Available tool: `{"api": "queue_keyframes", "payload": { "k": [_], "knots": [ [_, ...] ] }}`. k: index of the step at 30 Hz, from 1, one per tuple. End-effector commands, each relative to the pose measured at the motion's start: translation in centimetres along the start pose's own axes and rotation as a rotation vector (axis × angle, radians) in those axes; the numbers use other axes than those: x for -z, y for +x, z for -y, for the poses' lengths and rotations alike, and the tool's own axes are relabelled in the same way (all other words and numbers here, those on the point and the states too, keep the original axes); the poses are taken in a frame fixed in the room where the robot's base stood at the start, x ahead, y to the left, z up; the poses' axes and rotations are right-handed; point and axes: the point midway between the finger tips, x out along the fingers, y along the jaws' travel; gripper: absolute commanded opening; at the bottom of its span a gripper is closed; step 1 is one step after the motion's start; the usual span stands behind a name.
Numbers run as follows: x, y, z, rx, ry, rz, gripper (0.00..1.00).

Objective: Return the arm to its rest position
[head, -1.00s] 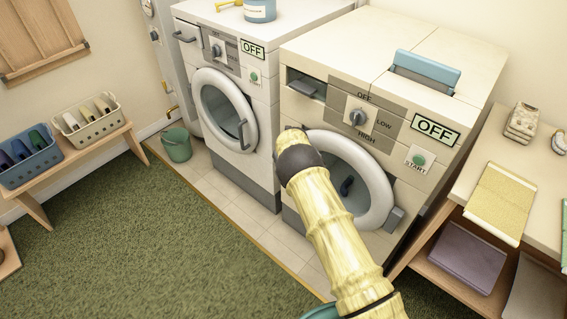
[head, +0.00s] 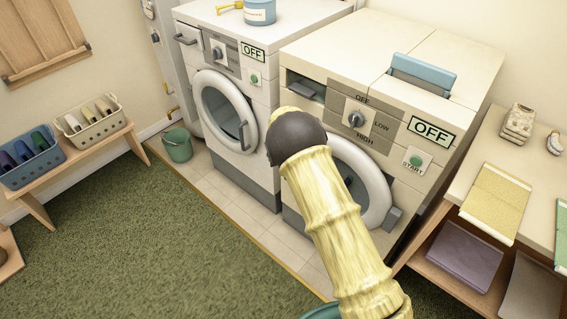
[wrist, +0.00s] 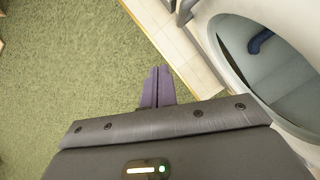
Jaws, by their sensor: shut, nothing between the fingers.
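My arm (head: 335,215) rises from the bottom of the head view, a pale yellow link with a dark rounded joint at its upper end. It stands in front of the right-hand machine and covers part of its round door. The head view does not show my fingers. In the wrist view my gripper (wrist: 157,86) has its two purple fingers together, with nothing between them. They point over green carpet, near the tiled strip and left of a round machine door (wrist: 215,50).
Two white machines, left (head: 262,165) and right (head: 455,115), stand on tiles, both reading OFF. A dark blue item (wrist: 260,40) shows inside the right one's door. A shelf table (head: 545,185) stands at right, a green bucket (head: 177,146) at left. The carpet (head: 130,240) is clear.

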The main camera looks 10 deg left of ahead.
Motion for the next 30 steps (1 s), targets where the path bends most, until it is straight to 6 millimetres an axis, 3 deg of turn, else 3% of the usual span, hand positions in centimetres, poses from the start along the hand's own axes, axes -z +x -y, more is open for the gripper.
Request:
{"api": "queue_keyframes", "payload": {
  "k": [18, 23, 30],
  "knots": [
    [0.2, -0.7, 1.1, 0.005, -0.008, -0.002, 0.0],
    [1.0, -3.5, 3.1, 0.012, -0.12, -0.015, 0.0],
    [3.8, -10.2, 6.9, 0.014, -0.44, -0.05, 0.0]
  ]
}}
